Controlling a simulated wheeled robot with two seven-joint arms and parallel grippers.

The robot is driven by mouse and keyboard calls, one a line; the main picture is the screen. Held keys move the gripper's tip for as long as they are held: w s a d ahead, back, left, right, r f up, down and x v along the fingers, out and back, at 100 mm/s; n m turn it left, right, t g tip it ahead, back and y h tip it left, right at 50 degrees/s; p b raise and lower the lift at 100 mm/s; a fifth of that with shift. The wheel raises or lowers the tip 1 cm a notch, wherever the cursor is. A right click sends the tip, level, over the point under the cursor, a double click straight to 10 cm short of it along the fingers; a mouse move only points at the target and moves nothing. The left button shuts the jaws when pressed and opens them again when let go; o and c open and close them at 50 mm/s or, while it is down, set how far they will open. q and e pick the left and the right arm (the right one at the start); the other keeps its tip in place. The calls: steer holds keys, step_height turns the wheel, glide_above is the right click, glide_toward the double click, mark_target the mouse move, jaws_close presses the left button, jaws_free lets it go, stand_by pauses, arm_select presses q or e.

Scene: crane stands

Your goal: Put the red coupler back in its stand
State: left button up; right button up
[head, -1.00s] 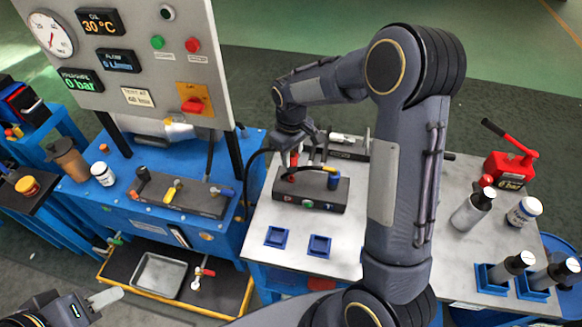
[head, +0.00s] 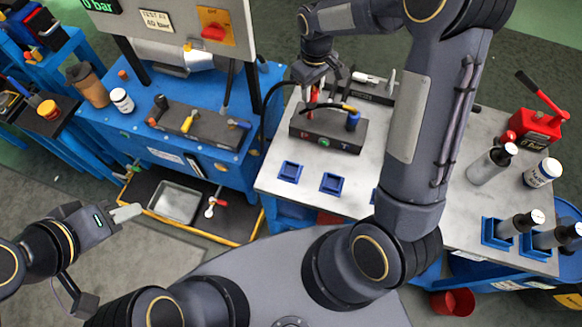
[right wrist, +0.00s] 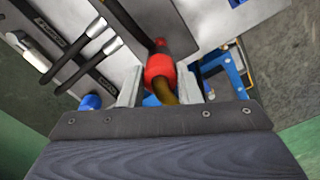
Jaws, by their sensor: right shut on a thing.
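The red coupler (right wrist: 158,70) is between the two fingers of my right gripper (right wrist: 160,90), which is shut on it. A yellow-brown hose runs from it toward the wrist. In the head view the red coupler (head: 313,96) shows under my right gripper (head: 313,84), at the left part of the dark stand (head: 320,137) with coloured marks on its front. I cannot tell whether the coupler touches the stand. A blue coupler (head: 353,120) stands at the stand's right end. My left gripper (head: 126,212) is far to the left, away from the stand; its opening is unclear.
Another dark stand (head: 372,93) lies behind. Blue square holders (head: 334,183) sit at the table's front. A red hand pump (head: 536,124) and several bottles stand at the right. A blue bench (head: 200,158) with a gauge panel is at the left.

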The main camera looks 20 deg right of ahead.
stand_by(0.4)
steer(key=shift+s+a+f+n, duration=0.1)
steer(key=shift+s+a+n, duration=0.15)
steer(key=shift+n, duration=0.15)
steer(key=s+a+n, duration=0.4)
steer(key=s+n, duration=0.1)
steer(key=n, duration=0.5)
steer(key=n+b, duration=0.1)
steer(key=n, duration=1.2)
glide_above(290, 172)
step_height(290, 172, down, 6)
steer(key=shift+f+b, duration=0.6)
steer(key=shift+b, duration=0.15)
steer(key=shift+f+b, duration=1.25)
steer(key=shift+f, duration=0.25)
steer(key=o, duration=1.1)
